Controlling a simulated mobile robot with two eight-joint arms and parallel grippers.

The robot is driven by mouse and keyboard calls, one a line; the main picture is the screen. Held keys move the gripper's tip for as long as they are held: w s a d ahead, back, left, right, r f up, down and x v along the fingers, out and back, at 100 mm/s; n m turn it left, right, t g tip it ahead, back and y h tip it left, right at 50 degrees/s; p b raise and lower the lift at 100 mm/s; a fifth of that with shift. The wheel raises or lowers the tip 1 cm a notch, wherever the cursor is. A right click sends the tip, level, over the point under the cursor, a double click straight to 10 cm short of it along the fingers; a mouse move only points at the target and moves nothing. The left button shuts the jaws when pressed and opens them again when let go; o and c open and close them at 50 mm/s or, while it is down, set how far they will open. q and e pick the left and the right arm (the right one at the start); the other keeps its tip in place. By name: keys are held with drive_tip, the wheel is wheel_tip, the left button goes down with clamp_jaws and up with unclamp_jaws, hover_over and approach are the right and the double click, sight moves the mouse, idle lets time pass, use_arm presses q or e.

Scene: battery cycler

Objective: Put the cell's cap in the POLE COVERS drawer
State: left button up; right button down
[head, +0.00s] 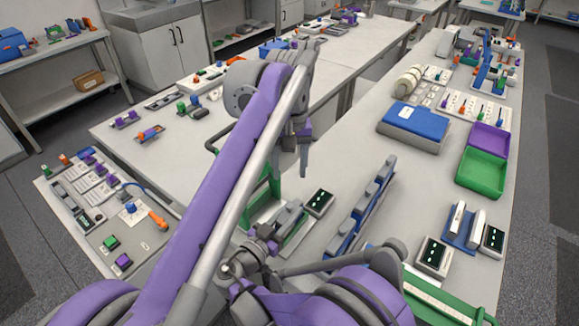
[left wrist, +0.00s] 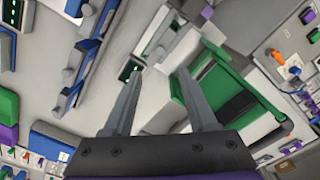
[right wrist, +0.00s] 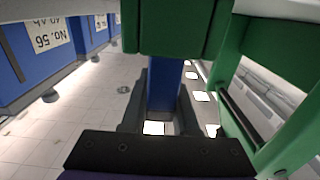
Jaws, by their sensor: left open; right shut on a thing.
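In the right wrist view my right gripper (right wrist: 162,110) is shut on a blue part (right wrist: 165,85), under a green block (right wrist: 178,30). I cannot tell whether this part is the cell's cap. In the head view my own arms partly hide that area. My left gripper (head: 304,160) is open and empty above the bench, pointing down; it also shows in the left wrist view (left wrist: 158,78). A green-framed fixture (head: 264,190) stands beyond the arms, and it shows right of my left fingers in the left wrist view (left wrist: 208,85). No POLE COVERS label is readable.
A blue-grey rack (head: 362,208) runs along the bench beside a display box (head: 320,203). A blue-lidded box (head: 413,125), a purple bin (head: 490,138) and a green bin (head: 481,172) stand right. Blue blocks (right wrist: 35,60) stand left in the right wrist view.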

sight(289, 205)
use_arm(q)
drive_tip(key=shift+n, duration=0.4)
wheel_tip(289, 205, down, 12)
drive_tip(key=shift+f, duration=0.1)
clamp_jaws()
idle(0.4)
drive_tip(key=shift+r, duration=0.2)
idle(0.6)
drive_tip(key=shift+r, duration=1.1)
use_arm(e)
drive_tip(key=shift+f, duration=0.1)
